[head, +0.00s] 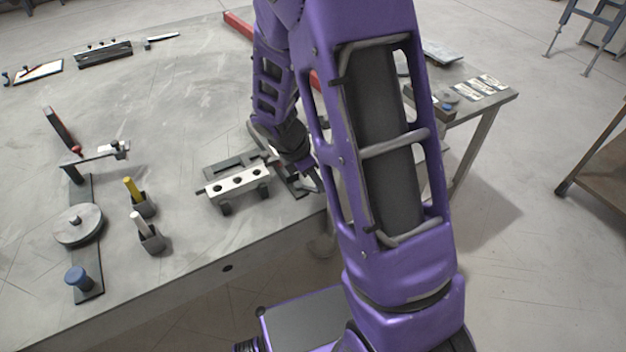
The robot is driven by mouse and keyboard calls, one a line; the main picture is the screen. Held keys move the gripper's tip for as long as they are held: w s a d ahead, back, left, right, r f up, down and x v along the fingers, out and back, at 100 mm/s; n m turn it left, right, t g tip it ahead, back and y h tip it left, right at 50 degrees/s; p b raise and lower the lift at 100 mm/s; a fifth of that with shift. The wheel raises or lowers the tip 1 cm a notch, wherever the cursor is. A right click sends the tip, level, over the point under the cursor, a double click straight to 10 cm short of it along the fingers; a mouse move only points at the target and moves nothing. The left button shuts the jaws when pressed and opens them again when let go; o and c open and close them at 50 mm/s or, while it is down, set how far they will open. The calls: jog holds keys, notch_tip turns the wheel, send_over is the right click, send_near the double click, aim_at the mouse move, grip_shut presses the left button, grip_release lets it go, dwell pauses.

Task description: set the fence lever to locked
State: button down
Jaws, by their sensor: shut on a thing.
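My gripper (312,178) is low over the table at the right end of a fixture, pointing down. It is shut on a small part there, which by its place appears to be the fence lever. The fingers and arm hide most of it, so its angle cannot be read. The fixture has a pale bar with dark holes (238,183) on dark feet, with a dark flat plate behind it. The bar lies just left of my gripper.
The grey table (180,130) has its front edge close by the fixture. To the left are a dark strip with a round disc (78,225) and blue knob (77,277), and holders with a yellow tool (133,188) and a white tool (142,223). A red bar (238,25) lies behind my arm.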

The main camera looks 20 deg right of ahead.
jog(key=w+n+t, duration=0.1)
jog(key=n, duration=0.1)
jog(key=w+d+n+t+p, duration=0.1)
jog(key=n, duration=0.2)
jog(key=shift+d+y, duration=0.15)
jog(key=shift+y, duration=0.25)
jog(key=shift+w, duration=0.1)
jog(key=c, duration=0.7)
grip_release()
jog(key=shift+o, duration=0.2)
jog(key=p+v, duration=0.4)
jog(key=v, duration=1.3)
jog(key=shift+r+p, duration=0.2)
jog(key=shift+p, duration=0.15)
